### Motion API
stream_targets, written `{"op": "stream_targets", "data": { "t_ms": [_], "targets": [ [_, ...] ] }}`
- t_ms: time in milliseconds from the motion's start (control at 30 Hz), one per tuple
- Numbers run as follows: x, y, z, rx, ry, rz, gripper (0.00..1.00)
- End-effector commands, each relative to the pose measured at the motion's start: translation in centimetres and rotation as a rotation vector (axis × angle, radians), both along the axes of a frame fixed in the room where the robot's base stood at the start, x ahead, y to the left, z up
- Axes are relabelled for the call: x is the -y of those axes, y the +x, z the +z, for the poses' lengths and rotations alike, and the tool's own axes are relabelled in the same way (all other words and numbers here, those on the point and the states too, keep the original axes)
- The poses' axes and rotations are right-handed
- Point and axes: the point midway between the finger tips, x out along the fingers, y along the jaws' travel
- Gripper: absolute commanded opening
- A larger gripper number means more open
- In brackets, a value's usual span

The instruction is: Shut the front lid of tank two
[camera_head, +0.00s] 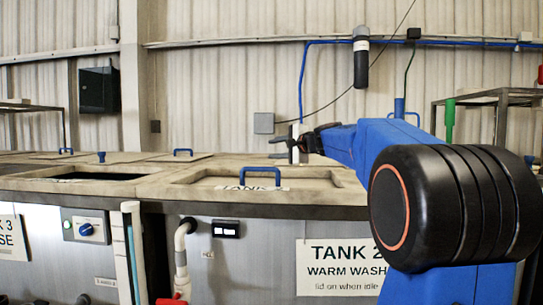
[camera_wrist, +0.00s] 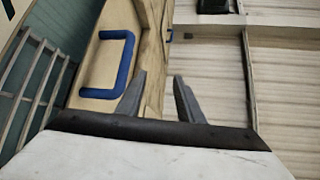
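The front lid of tank two (camera_head: 215,181) is a worn tan panel with a blue handle (camera_head: 262,174) and a "TANK 2" label. It lies flat in the tank top's frame in the head view; I cannot tell whether it is fully seated. My gripper (camera_head: 294,143) is above and behind that handle, partly hidden by its own wrist. In the wrist view my gripper (camera_wrist: 160,82) has its two fingers apart with nothing between them. A blue handle (camera_wrist: 130,55) on a tan panel shows left of the fingers, apart from them.
A dark opening (camera_head: 95,176) lies left of the lid. More blue handles (camera_head: 183,152) stand on panels behind. The tank two sign (camera_head: 345,262) is on the front face. A ribbed wall (camera_head: 220,80) with pipes rises behind. A ladder-like grid (camera_wrist: 35,85) shows in the wrist view.

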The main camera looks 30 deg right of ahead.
Motion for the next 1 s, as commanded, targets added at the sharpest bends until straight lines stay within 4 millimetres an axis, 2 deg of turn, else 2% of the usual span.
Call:
{"op": "stream_targets", "data": {
  "t_ms": [233,1000],
  "targets": [
    [0.3,-1.1,-0.6,-0.010,0.004,0.003,0.34],
    [1.1,-5.2,-0.3,-0.015,0.004,0.005,0.34]
  ]
}}
